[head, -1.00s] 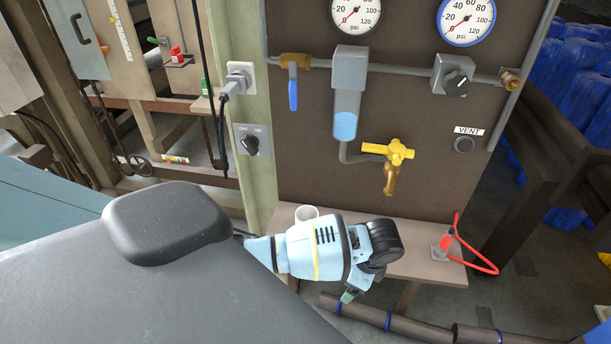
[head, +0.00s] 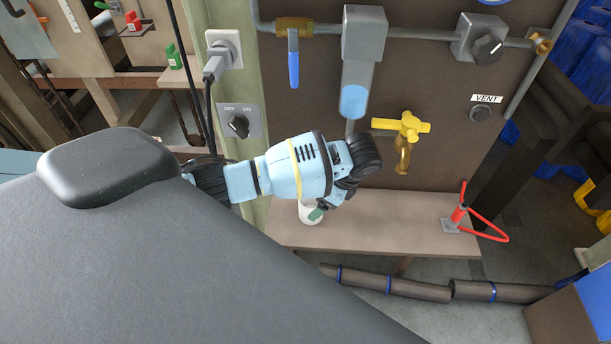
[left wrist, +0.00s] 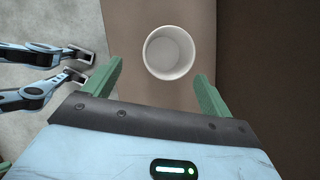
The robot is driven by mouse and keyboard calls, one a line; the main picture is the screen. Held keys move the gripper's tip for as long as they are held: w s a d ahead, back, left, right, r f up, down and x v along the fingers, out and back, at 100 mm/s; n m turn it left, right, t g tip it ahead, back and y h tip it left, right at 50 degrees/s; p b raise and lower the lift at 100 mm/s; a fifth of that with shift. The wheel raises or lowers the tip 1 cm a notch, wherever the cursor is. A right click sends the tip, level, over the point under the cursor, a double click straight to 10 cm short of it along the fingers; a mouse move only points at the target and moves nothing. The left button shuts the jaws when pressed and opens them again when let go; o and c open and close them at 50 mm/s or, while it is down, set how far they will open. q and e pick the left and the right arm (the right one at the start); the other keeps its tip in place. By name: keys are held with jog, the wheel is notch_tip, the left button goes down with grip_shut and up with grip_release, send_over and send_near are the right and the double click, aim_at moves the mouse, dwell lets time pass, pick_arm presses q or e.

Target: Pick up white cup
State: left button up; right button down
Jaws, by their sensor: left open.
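The white cup (head: 309,213) stands upright on the wooden bench below the panel, partly covered by my left gripper in the head view. In the left wrist view the cup (left wrist: 168,52) shows from above, with its round mouth and empty inside. My left gripper (head: 319,212) is at the cup, with its tip overlapping it in the head view. In the left wrist view its two green fingers (left wrist: 157,90) are spread wide, one toward each side of the cup, and nothing is between them but bench. The cup lies slightly ahead of the fingertips. My right gripper is not seen.
The bench (head: 385,237) is clear between the cup and a red-handled device (head: 459,215) at its right end. A yellow tap (head: 403,127) and blue-handled valve (head: 293,68) project from the panel above. A dark pipe (head: 415,289) runs along the floor in front.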

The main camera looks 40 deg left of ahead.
aim_at(310, 205)
pick_arm(q)
jog(key=shift+x, duration=1.05)
jog(key=shift+w+a+b+x, duration=0.1)
jog(key=shift+a+b+x, duration=0.15)
jog(key=shift+x, duration=1.05)
jog(key=shift+w+a+b+x, duration=0.15)
jog(key=shift+a+x, duration=0.15)
jog(key=shift+x, duration=1)
jog(key=shift+a, duration=0.1)
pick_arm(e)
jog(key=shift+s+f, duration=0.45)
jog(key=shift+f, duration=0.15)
pick_arm(q)
jog(key=shift+c, duration=1.1)
jog(key=c, duration=0.8)
jog(key=shift+r, duration=0.15)
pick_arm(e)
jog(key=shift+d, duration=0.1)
